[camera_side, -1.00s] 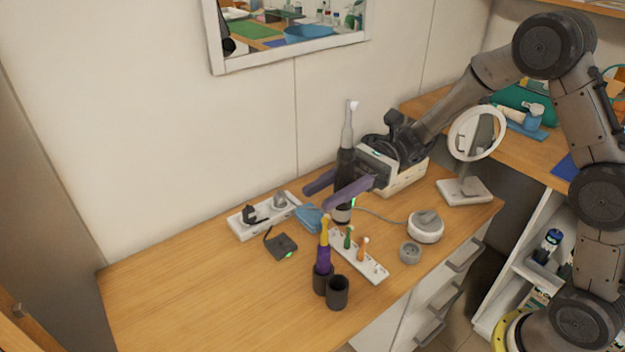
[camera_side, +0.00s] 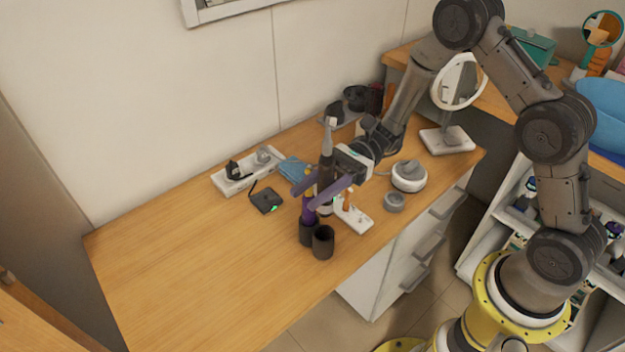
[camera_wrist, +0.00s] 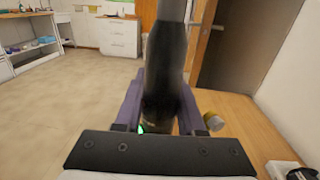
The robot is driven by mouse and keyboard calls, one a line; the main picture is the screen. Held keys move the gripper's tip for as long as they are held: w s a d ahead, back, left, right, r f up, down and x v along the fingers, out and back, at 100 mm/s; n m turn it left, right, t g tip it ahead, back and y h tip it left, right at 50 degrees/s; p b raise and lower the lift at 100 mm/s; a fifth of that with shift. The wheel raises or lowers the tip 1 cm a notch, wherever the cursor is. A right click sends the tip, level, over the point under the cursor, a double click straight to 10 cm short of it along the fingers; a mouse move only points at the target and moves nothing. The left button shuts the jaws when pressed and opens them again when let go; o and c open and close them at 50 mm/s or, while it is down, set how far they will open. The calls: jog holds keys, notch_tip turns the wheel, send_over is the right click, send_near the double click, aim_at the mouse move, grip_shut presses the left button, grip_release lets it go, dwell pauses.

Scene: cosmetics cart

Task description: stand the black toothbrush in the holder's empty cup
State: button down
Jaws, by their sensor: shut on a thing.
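My gripper (camera_side: 322,190) is shut on the black toothbrush (camera_side: 327,166), which stands about upright with its pale head up. In the wrist view the dark handle of the black toothbrush (camera_wrist: 166,55) rises between the gripper's fingers (camera_wrist: 160,108), with a small green light low on it. The holder has two dark cups beside each other. The front right cup (camera_side: 323,244) looks empty. The rear left cup (camera_side: 306,236) holds a purple toothbrush (camera_side: 309,212), partly hidden by a finger. The black toothbrush is just behind the cups in the side view; its exact height is unclear.
A white rack (camera_side: 354,217) with small brush heads lies right of the cups. A grey ring (camera_side: 393,202), white round device (camera_side: 408,176) and mirror (camera_side: 447,140) are further right. A power strip (camera_side: 249,171) and black charger (camera_side: 266,201) lie left. The table's left part is clear.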

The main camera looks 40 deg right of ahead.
aim_at(319, 208)
jog(key=shift+f, duration=2.9)
jog(key=shift+f, duration=4.05)
jog(key=shift+c, duration=2.1)
grip_release()
